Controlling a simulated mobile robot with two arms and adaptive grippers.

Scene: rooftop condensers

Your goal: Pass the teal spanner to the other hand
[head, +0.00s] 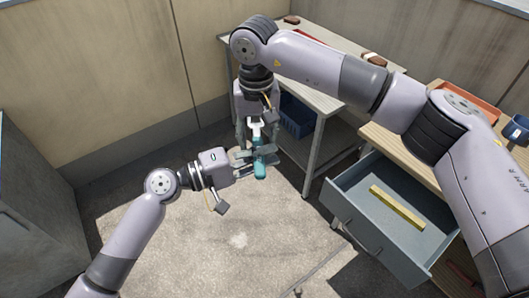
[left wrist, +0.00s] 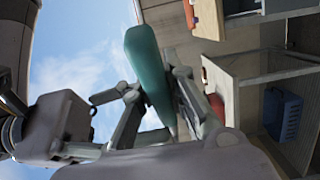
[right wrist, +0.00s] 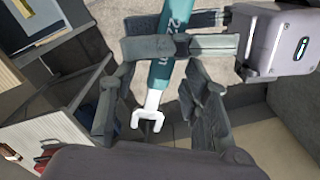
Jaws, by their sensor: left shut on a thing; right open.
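The teal spanner (head: 260,170) hangs upright, with its white open-ended head up. My left gripper (head: 254,160) is shut on its teal handle. The handle (left wrist: 146,60) shows between my left fingers in the left wrist view. My right gripper (head: 256,138) comes down from above, open. In the right wrist view, the spanner's white head (right wrist: 148,118) lies between the spread right fingers (right wrist: 156,104), with a gap on either side. My left fingers cross the handle beyond it. I cannot tell whether any right finger touches the spanner.
An open grey drawer (head: 350,210) holding a yellow bar (head: 397,207) juts out at right. A pale table (head: 315,97) stands behind the grippers, with a blue crate (head: 297,117) low down. An orange tray (head: 467,100) and blue mug (head: 517,130) sit at far right. The floor below is mostly clear.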

